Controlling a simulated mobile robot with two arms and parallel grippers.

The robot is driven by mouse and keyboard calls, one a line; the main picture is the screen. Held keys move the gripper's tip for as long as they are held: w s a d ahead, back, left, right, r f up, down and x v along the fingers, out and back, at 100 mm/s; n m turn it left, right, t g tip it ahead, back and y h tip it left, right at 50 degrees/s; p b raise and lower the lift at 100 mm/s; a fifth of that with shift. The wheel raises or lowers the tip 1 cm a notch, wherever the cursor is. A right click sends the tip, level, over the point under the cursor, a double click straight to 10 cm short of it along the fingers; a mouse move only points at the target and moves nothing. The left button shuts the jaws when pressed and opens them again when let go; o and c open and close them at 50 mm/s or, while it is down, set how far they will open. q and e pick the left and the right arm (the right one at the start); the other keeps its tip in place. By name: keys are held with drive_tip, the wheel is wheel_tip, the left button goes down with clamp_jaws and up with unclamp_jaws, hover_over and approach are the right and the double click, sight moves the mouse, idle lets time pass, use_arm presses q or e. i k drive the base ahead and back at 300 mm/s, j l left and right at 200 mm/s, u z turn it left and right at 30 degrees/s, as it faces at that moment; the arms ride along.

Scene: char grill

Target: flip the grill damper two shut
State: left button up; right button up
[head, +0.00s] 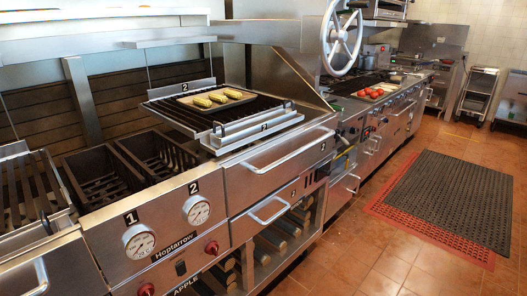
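The char grill (165,235) fills the left and middle of the head view. Its front has two round gauges, one under a "1" plate (131,217) and one under a "2" plate (193,187). Red knobs sit below, one at right (212,247) and one at lower left (147,290). A small black switch (181,267) is between them. Another small "2" plate (293,193) is on the right front panel, near dark vertical slots (308,184). I cannot tell which part is damper two or how it is set. Neither gripper is in view.
A raised grate (165,108) holds a tray of corn (217,99). Bar handles (292,152) stick out from the front. Logs (272,243) lie on the lower shelf. A large handwheel (341,38) stands behind. Mats (455,197) lie on the otherwise open tiled floor at right.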

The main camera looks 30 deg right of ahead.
sight(323, 171)
drive_tip(key=z, duration=1.4)
drive_tip(key=i+l+u, duration=0.1)
drive_tip(key=u, duration=0.25)
drive_tip(key=i+l+u, duration=0.15)
drive_tip(key=u, duration=0.25)
drive_tip(key=i+l+u, duration=0.2)
drive_tip(key=i+l, duration=0.2)
drive_tip(key=l, duration=0.25)
drive_tip(key=i+l, duration=0.2)
drive_tip(key=l, duration=0.15)
drive_tip(key=i+l+u, duration=0.15)
drive_tip(key=l, duration=0.25)
drive_tip(key=i+l+u, duration=0.1)
drive_tip(key=l, duration=0.25)
drive_tip(key=i+l+u, duration=0.1)
drive_tip(key=i+l, duration=0.15)
drive_tip(key=l, duration=0.15)
drive_tip(key=i+l, duration=0.1)
drive_tip(key=l, duration=0.15)
drive_tip(key=i+l, duration=0.1)
drive_tip(key=l, duration=0.2)
drive_tip(key=i+l, duration=0.1)
drive_tip(key=l, duration=0.15)
